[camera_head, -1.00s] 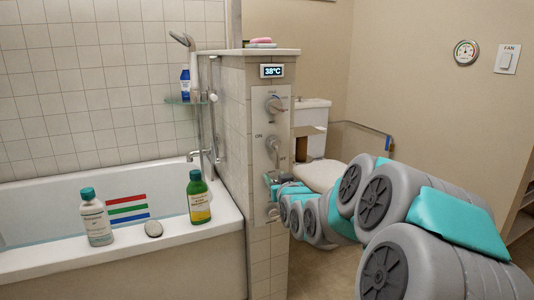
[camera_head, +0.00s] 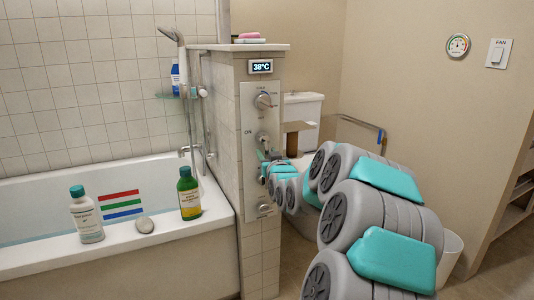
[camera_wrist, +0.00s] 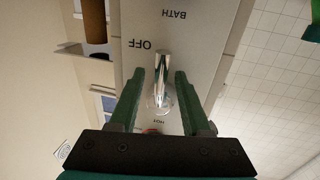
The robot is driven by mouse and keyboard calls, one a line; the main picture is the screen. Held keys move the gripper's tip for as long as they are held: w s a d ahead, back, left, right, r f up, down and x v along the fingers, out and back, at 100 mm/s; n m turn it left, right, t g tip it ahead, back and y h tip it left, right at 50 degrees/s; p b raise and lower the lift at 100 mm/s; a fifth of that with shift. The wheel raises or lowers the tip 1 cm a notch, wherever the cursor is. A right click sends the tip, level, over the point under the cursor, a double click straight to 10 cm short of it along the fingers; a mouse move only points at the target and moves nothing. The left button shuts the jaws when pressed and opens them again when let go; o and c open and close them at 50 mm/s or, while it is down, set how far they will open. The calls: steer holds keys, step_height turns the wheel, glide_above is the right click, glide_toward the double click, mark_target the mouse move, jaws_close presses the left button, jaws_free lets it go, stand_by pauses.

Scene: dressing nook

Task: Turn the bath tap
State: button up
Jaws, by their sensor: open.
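The pale tap panel (camera_head: 246,125) is on the end of the tiled half wall. In the wrist view, which is upside down, the open green fingers (camera_wrist: 160,74) stand either side of the chrome lever (camera_wrist: 162,62). OFF and BATH lettering shows beside and beyond it. I cannot tell whether the fingers touch it.
A brown roll (camera_head: 293,142) under a shelf is close right of the panel. A display (camera_head: 260,66) reads 38°C.

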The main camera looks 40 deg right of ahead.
steer(key=shift+c, duration=0.4)
jaws_close()
stand_by(1.1)
